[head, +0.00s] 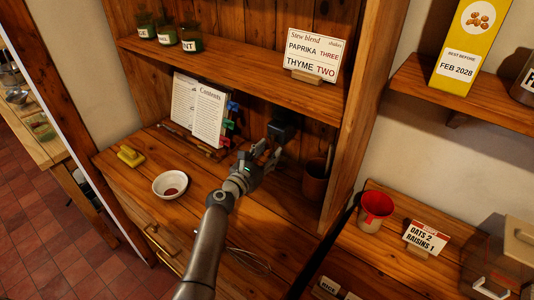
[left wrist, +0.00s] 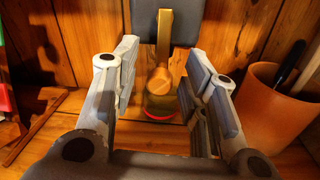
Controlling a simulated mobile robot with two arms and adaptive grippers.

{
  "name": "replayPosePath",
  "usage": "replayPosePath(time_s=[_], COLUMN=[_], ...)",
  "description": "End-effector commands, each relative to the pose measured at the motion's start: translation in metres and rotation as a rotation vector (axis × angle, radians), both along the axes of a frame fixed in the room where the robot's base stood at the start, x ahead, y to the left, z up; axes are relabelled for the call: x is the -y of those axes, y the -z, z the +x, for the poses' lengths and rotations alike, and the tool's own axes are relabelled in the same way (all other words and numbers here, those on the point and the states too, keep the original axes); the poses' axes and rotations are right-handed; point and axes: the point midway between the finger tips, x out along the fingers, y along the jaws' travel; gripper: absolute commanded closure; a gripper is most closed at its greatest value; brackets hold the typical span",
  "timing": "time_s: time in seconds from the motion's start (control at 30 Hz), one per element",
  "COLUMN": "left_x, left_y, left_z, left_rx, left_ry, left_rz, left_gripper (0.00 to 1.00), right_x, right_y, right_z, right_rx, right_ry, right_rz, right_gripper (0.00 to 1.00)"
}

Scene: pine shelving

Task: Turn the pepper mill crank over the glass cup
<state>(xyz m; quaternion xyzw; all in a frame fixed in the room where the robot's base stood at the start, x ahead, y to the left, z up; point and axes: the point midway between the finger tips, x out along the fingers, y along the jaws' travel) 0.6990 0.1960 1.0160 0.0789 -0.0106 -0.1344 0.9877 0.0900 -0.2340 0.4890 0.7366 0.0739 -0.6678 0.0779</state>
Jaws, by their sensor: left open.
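My left gripper (head: 267,152) is open in the shelving alcove, close to a dark box-like mill body (head: 284,127) at the back boards. In the left wrist view, a brass crank (left wrist: 163,42) with a round end (left wrist: 159,80) stands between the spread fingers, in front of the dark grey body (left wrist: 166,8). I cannot tell that either finger touches it. Below the crank is a small glass-like vessel with a red band (left wrist: 160,114), apparently the glass cup, partly hidden by the crank. In the head view the arm hides the cup. My right gripper does not show.
A brown cup (head: 315,183) with utensils stands just right of the gripper. An open book (head: 198,108) with coloured tabs stands left. A white bowl (head: 170,185), a yellow object (head: 130,156) and a whisk (head: 248,258) lie on the counter. A shelf (head: 240,80) overhangs.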

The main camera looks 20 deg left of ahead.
Motion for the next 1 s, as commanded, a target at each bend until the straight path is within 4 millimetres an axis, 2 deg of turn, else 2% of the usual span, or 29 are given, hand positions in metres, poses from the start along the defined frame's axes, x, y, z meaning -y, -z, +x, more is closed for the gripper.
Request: replayPosePath(time_s=[0.03, 0.3, 0.37, 0.67, 1.0], left_x=[0.000, 0.000, 0.000, -0.001, -0.010], left_y=[0.000, 0.000, 0.000, 0.001, 0.003], left_z=[0.000, 0.000, 0.000, 0.000, 0.003], left_rx=[0.000, 0.000, 0.000, 0.008, 0.077], left_ry=[0.000, 0.000, 0.000, 0.000, -0.001], left_rz=[0.000, 0.000, 0.000, 0.023, 0.207], left_gripper=[0.60, 0.94, 1.00, 1.00, 1.00], right_x=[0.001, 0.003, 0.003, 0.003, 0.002], right_y=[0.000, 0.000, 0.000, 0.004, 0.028], right_z=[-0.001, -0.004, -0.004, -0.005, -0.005], right_rx=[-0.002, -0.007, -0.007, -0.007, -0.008], right_ry=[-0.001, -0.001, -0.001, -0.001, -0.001], right_rz=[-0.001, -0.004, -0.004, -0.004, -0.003], right_gripper=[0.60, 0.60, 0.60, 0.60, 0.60])
